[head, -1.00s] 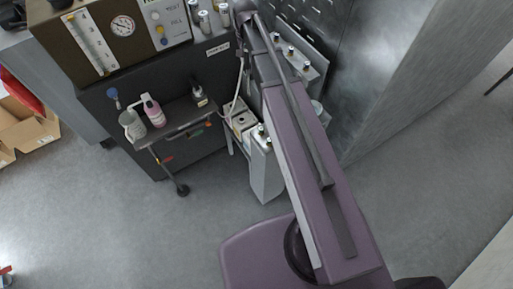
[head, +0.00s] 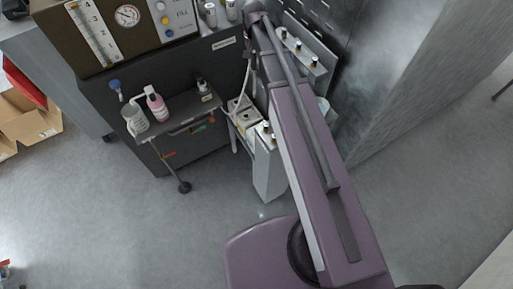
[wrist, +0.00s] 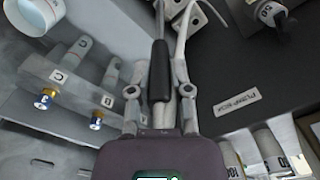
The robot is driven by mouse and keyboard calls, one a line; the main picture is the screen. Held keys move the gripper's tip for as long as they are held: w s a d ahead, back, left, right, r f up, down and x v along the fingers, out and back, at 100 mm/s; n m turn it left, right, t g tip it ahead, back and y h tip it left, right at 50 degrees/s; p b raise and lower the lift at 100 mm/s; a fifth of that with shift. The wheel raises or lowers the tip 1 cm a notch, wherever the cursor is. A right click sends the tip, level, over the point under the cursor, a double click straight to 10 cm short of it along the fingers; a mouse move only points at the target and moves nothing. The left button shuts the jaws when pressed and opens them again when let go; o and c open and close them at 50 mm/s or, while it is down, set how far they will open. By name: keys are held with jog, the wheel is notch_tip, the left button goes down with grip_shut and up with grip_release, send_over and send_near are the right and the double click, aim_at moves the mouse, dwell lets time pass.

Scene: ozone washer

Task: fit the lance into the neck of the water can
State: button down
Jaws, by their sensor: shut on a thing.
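In the wrist view my gripper (wrist: 158,94) is shut on the black handle of the lance (wrist: 159,72). Its thin metal shaft runs away from me toward the top of the picture. A white hose (wrist: 181,40) rises beside the handle on the right. In the head view my gripper is mostly hidden by my purple arm. A pale boxy container (head: 243,115), perhaps the water can, stands on the low stand beside the dark cabinet. I cannot make out its neck clearly, nor whether the lance tip touches it.
A small trolley (head: 180,127) with a pink bottle (head: 157,105) and a jug (head: 134,119) stands left of the container.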

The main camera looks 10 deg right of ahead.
jog(key=s+f+b, duration=0.3)
jog(key=f+b, duration=1.2)
jog(key=f, duration=0.1)
jog(key=shift+s+f+m+b, duration=0.2)
jog(key=shift+f+m+b, duration=0.1)
jog(key=shift+f, duration=0.15)
notch_tip(320, 180, down, 14)
jog(key=b, duration=1.4)
